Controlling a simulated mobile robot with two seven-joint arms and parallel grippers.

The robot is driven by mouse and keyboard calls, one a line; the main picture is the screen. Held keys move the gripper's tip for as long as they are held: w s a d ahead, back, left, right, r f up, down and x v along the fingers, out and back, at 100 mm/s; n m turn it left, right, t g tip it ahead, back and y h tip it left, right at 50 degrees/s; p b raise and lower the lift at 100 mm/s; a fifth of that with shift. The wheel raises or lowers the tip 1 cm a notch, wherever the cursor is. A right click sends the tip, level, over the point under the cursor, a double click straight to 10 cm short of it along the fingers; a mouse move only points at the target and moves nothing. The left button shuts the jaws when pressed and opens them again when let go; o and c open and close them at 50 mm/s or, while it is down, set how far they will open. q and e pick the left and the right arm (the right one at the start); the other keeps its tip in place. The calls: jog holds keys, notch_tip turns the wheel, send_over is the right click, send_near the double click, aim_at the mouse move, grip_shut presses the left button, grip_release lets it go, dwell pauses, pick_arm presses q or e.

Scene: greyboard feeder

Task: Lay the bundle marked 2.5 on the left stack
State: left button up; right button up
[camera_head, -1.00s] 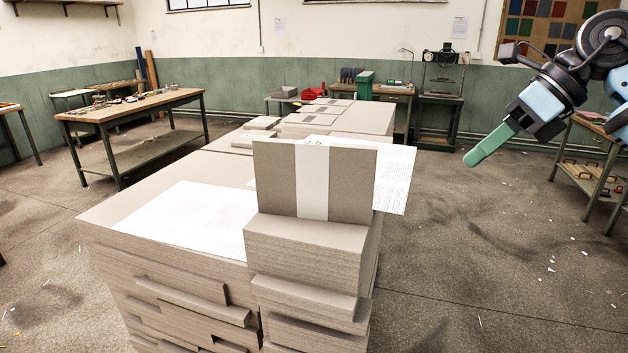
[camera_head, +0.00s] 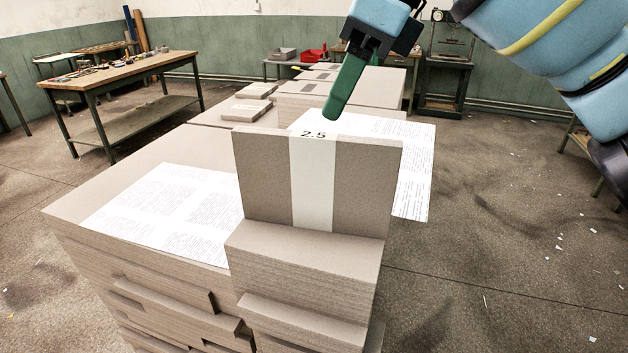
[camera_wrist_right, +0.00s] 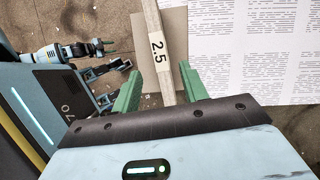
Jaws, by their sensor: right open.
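The bundle marked 2.5 (camera_head: 365,185) is a grey board block with a white paper band, standing upright on the front right pile (camera_head: 310,262). In the right wrist view its banded edge with the label (camera_wrist_right: 157,47) faces up. The left stack (camera_head: 85,208) is the wide pile beside it, with a printed sheet (camera_head: 165,208) on top. My right gripper (camera_head: 345,100) is above and beyond the bundle. In the wrist view its green fingers (camera_wrist_right: 162,92) are apart, with the bundle's edge between them in the picture; contact is not visible. A small dark gripper, seemingly my left (camera_wrist_right: 118,56), shows unclearly there.
Another printed sheet (camera_head: 412,170) lies behind the bundle, on the right. More board piles (camera_head: 345,88) and small bundles (camera_head: 246,109) are farther back. A wooden workbench (camera_head: 120,72) stands at the back left.

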aim_at(316, 135)
jog(key=shift+a+x, duration=0.2)
jog(key=shift+x, duration=3)
jog(key=shift+r, duration=0.1)
grip_shut()
jog(key=shift+r, duration=0.1)
